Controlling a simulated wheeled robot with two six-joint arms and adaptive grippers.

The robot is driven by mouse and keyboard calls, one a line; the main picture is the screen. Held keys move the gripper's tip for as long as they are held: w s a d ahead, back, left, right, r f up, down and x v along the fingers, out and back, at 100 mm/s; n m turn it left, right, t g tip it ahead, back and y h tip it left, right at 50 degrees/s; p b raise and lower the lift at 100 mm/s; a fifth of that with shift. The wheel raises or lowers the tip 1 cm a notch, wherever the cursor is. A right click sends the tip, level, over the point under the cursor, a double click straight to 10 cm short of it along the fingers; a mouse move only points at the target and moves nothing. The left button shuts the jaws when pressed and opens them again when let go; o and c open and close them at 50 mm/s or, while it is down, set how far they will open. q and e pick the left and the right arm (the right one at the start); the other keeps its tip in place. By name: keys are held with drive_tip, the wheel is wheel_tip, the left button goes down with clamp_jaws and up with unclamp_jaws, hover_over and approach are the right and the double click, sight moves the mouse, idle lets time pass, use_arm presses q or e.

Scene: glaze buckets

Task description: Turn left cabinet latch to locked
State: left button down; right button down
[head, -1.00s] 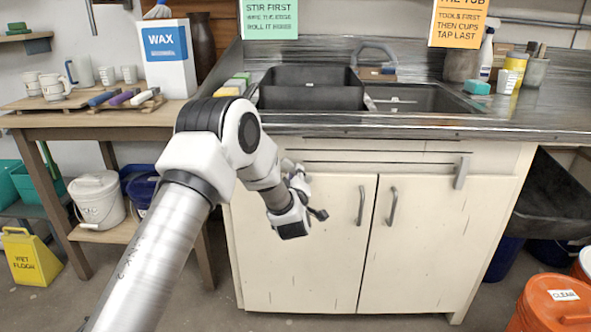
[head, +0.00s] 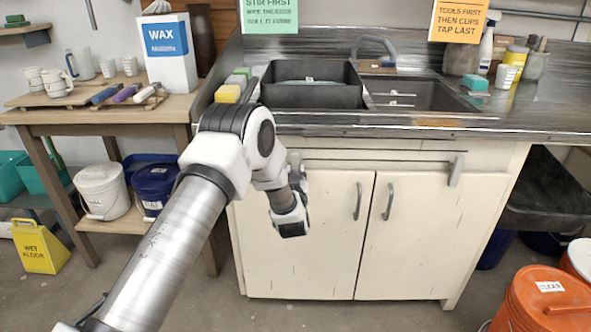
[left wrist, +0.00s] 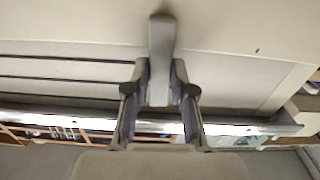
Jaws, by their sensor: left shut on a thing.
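The left cabinet latch (head: 295,160) is a small grey bar at the upper left of the white sink cabinet, mostly hidden behind my gripper in the head view. The left wrist view shows it as an upright grey bar (left wrist: 162,45), in line with the picture's vertical, between my fingers. My left gripper (head: 301,178) is at the cabinet front, and its two fingers (left wrist: 160,80) are closed on the latch's sides. A matching right latch (head: 456,170) hangs upright at the cabinet's upper right. My right gripper is not in view.
Two cabinet doors (head: 312,250) with grey handles (head: 390,202) lie below the latches. The metal counter edge (head: 420,122) overhangs above. A wooden table (head: 110,116) stands left, and an orange bucket (head: 545,305) stands front right. The floor before the cabinet is mostly clear.

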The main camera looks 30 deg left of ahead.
use_arm(q)
drive_tip(key=shift+m, duration=0.4)
drive_tip(key=c, duration=1)
unclamp_jaws()
drive_tip(key=v, duration=1.2)
drive_tip(key=shift+f, duration=0.1)
